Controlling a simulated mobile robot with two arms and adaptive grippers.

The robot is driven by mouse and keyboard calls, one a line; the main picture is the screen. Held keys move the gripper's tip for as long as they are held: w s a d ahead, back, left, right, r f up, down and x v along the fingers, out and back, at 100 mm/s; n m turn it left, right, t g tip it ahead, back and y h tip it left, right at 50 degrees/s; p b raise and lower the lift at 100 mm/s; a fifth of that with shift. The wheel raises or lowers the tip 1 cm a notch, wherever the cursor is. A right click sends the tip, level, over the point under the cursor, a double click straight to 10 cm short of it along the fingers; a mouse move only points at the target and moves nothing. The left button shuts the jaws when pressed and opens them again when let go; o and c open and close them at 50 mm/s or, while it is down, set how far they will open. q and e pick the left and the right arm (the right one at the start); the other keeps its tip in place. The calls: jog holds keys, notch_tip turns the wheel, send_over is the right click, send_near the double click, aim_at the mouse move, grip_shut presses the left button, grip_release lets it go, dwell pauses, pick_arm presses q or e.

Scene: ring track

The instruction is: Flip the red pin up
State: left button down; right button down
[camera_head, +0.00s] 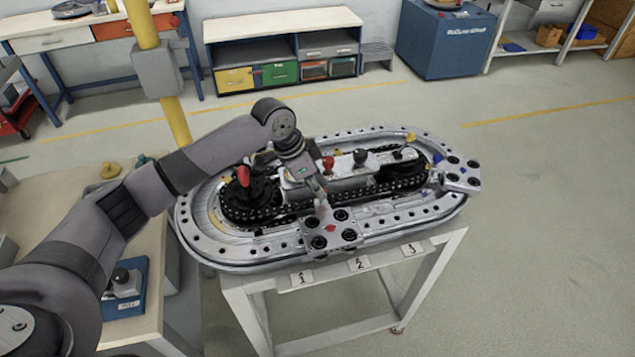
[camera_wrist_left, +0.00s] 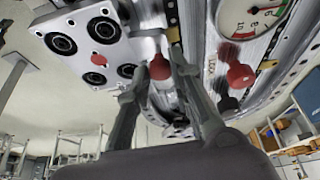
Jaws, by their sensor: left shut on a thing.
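A red-tipped pin (camera_wrist_left: 159,68) stands between the two fingers of my left gripper (camera_wrist_left: 162,82) in the left wrist view, beside the metal carriage plate (camera_wrist_left: 70,38). My left gripper (camera_head: 319,199) reaches down over the front of the ring track (camera_head: 245,255) in the head view, just behind the carriage plate (camera_head: 347,236), and is shut on the pin. The pin is hidden by the gripper in the head view. My right gripper is in neither view.
Other red knobs stand close by: one (camera_head: 328,162) on the track's centre and one (camera_head: 243,175) at its left end. A second carriage (camera_head: 460,175) sits at the right end. A round gauge (camera_wrist_left: 250,15) is near the fingers. Floor to the right is clear.

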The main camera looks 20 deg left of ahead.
pick_arm(q)
jog(key=shift+w+r, duration=0.15)
jog(key=shift+r, duration=0.05)
jog(key=c, duration=1.8)
grip_release()
jog(key=o, duration=0.4)
jog(key=shift+f, duration=0.1)
jog(key=v, duration=1.2)
jog(key=shift+a, duration=0.1)
